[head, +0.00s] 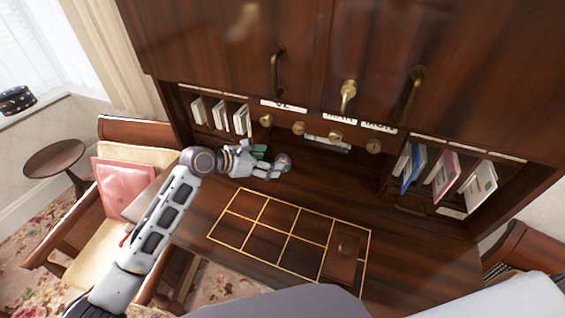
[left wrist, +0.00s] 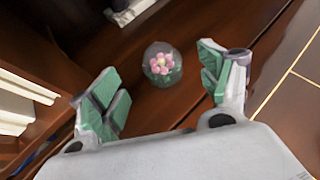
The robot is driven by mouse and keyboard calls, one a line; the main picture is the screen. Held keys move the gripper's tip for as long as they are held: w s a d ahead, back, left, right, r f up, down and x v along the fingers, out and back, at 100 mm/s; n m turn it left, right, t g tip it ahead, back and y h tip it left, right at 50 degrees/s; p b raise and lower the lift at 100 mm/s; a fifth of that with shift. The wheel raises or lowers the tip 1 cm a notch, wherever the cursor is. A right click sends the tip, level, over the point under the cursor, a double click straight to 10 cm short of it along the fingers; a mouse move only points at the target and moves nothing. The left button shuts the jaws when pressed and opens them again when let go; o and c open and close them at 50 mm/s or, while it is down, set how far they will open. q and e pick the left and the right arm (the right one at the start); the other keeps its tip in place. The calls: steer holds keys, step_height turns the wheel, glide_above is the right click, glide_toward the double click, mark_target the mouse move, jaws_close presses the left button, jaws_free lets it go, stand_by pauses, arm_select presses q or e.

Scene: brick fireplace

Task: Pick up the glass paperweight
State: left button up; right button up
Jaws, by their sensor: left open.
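The glass paperweight (left wrist: 161,64) is a clear dome with pink flowers and green leaves inside. In the left wrist view it stands on the dark wooden desk, ahead of and between the fingers. In the head view the paperweight (head: 283,161) sits just right of my left gripper (head: 268,161), partly covered by it. My left gripper also shows in the left wrist view (left wrist: 164,92), with its green-padded fingers spread wide and nothing between the pads. The paperweight appears free of both fingers. My right gripper is not in view.
The desk carries a gold-lined grid (head: 251,217), with a dark wooden block with a knob (head: 343,258) at its right end. Pigeonholes with envelopes (head: 222,115) and cards (head: 441,177) stand behind. Brass handles (head: 348,95) stick out above. The desk between gripper and grid is clear.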

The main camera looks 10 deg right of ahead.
mark_target(277, 161)
arm_select(q)
steer(key=shift+d, duration=0.1)
steer(key=shift+p+x, duration=0.45)
steer(key=shift+x, duration=2.05)
steer(key=shift+c, duration=0.4)
steer(key=c, duration=1.2)
